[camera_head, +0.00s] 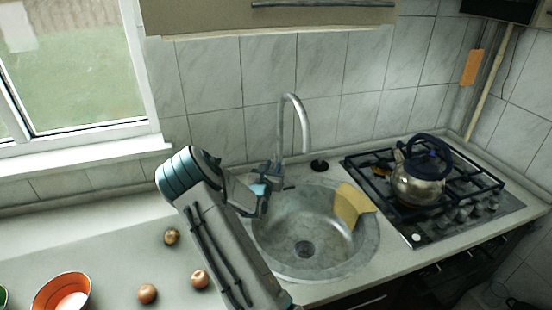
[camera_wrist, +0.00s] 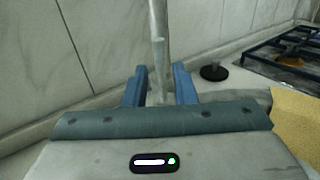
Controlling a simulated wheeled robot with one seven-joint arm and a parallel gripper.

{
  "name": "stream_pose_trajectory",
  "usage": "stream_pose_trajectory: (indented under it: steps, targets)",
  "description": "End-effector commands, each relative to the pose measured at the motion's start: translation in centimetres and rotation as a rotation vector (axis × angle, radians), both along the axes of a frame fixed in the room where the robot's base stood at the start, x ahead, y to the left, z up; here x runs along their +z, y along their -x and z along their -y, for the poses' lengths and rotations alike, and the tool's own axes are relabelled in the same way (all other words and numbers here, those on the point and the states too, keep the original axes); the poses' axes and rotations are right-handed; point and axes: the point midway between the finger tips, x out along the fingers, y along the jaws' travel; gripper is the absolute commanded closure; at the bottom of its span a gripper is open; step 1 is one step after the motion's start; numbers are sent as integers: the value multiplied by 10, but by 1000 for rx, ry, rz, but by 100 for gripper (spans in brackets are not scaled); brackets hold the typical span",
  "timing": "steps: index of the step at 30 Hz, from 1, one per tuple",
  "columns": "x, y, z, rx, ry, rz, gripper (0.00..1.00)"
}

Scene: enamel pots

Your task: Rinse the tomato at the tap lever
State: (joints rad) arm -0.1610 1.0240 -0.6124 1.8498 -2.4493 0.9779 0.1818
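The tap (camera_head: 301,120) rises behind the sink (camera_head: 370,240) with its spout curving over the basin. My gripper (camera_head: 268,185) is at the tap's base, at the left rear of the sink. In the wrist view, the blue fingers of my gripper (camera_wrist: 159,74) are apart, with the tap's post (camera_wrist: 158,35) showing between them; I cannot tell whether they touch it. The lever is not clearly visible. Small round reddish-brown items lie on the counter, one by my arm (camera_head: 200,279), one left of it (camera_head: 148,294), and a darker one (camera_head: 171,237); I cannot tell which is the tomato.
An orange bowl (camera_head: 50,297) stands at the lower left. A yellow cloth (camera_head: 352,204) hangs over the sink's right rim, and a black plug (camera_head: 319,166) lies behind the sink. A kettle (camera_head: 418,183) stands on the gas hob (camera_head: 462,215). The tiled wall is close behind the tap.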

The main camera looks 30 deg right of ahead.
Motion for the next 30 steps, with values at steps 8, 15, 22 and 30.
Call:
stream_pose_trajectory:
  steps: [8,15,22,30]
  targets:
    - [1,-23,26,-1,1,1,76]
    - [0,-27,31,-1,-1,-1,76]
    - [0,-27,31,-1,-1,0,89]
    - [-1,-27,31,-1,2,3,100]
